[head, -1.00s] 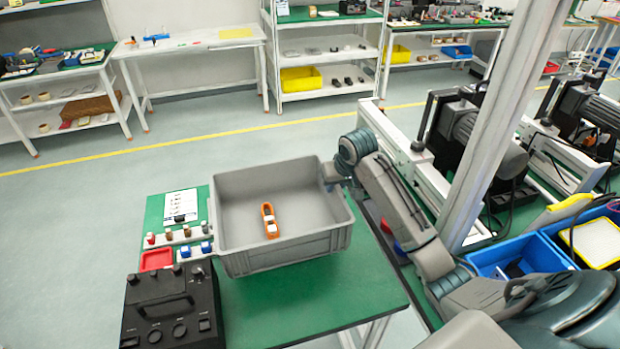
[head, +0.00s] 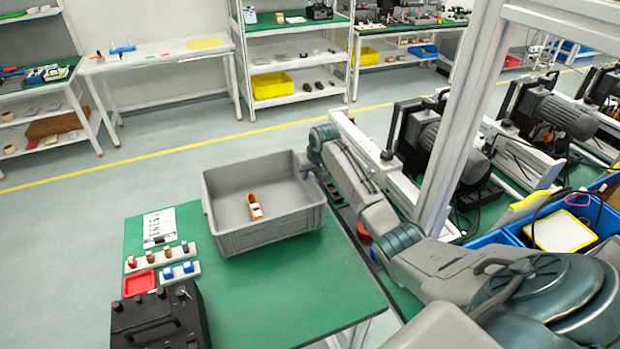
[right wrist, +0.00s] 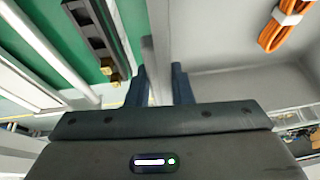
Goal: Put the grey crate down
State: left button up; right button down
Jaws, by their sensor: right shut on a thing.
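The grey crate (head: 270,234) is an open plastic bin, roughly level, at the far right part of the green table (head: 280,300) in the head view. An orange cable bundle with a white band (head: 255,207) lies inside it. My right gripper (head: 307,165) is shut on the crate's right wall. In the right wrist view, the fingers (right wrist: 157,85) stand on both sides of that thin grey wall, with the orange cable (right wrist: 285,28) to the right. I cannot tell whether the crate's bottom touches the table. My left gripper is not in view.
Left of the crate are a printed sheet (head: 160,226), a red tray (head: 139,283), small holders with blue parts (head: 179,271) and a black control box (head: 155,322). The table's front right part is bare. Motor machinery (head: 425,145) stands right of my arm.

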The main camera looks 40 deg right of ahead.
jog(key=shift+f+p, duration=0.5)
jog(key=shift+f, duration=0.7)
jog(key=c, duration=1.5)
grip_release()
jog(key=shift+s+f, duration=0.1)
jog(key=shift+f, duration=0.05)
jog(key=shift+o, duration=1.1)
jog(key=shift+a, duration=0.1)
